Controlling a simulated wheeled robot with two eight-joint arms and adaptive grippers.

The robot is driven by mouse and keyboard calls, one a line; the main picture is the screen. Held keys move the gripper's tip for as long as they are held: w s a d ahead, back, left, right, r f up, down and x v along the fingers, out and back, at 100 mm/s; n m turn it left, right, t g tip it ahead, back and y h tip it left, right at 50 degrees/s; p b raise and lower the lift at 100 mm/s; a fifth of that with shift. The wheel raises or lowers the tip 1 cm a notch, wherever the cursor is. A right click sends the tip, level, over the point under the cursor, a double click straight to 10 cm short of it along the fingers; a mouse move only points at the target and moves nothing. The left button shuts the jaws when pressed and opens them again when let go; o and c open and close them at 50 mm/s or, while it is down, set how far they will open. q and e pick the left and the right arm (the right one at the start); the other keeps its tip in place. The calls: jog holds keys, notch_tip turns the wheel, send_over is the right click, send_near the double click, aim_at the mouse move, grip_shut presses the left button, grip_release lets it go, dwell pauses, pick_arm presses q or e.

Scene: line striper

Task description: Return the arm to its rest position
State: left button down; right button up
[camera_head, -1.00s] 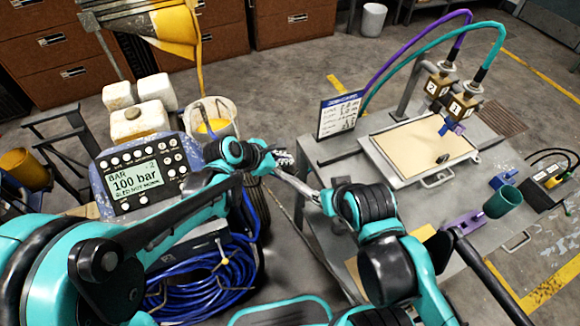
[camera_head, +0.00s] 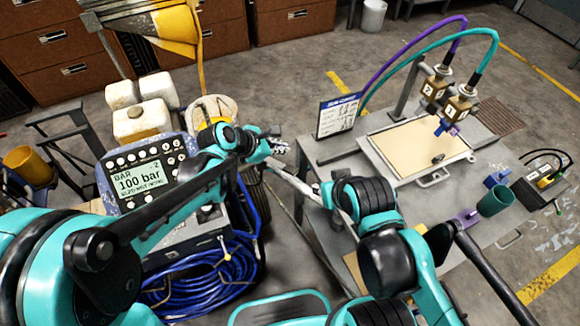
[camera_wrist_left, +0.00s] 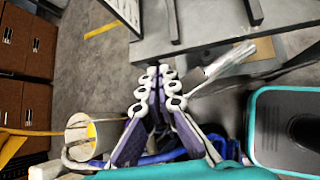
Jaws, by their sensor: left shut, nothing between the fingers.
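My left arm comes in from the left in the head view, bent at the elbow. My right arm (camera_head: 365,200) is folded at the lower right over the table's near edge. Its gripper cannot be made out. A silver metal rod (camera_wrist_left: 222,65) lies close to the right of the left fingers in the wrist view.
The striper's display panel (camera_head: 140,182) reads 100 bar, above a coiled blue hose (camera_head: 205,280). A bucket (camera_head: 212,106) stands behind the left wrist. The metal table (camera_head: 335,215) carries a shallow tray (camera_head: 412,152), a sign (camera_head: 338,116) and a green cup (camera_head: 495,200).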

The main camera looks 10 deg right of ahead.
dwell(0.6)
